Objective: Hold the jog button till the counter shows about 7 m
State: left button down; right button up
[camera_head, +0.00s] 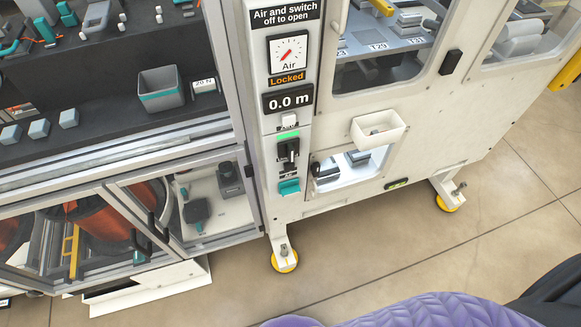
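The counter (288,98) on the white control column reads 0.0 m. Just below it is a small white button (289,120); its label is too small to read, so I cannot tell whether it is the jog button. A black switch (288,151) with a lit green strip above it sits lower on the column. A teal part (289,187) sticks out below that. Neither of my grippers is in view, and nothing touches the column's controls.
A white bin (378,129) juts out to the right. Glass doors with orange wire spools (103,215) are lower left. The floor (390,250) in front is open; a purple ribbed shape fills the bottom edge.

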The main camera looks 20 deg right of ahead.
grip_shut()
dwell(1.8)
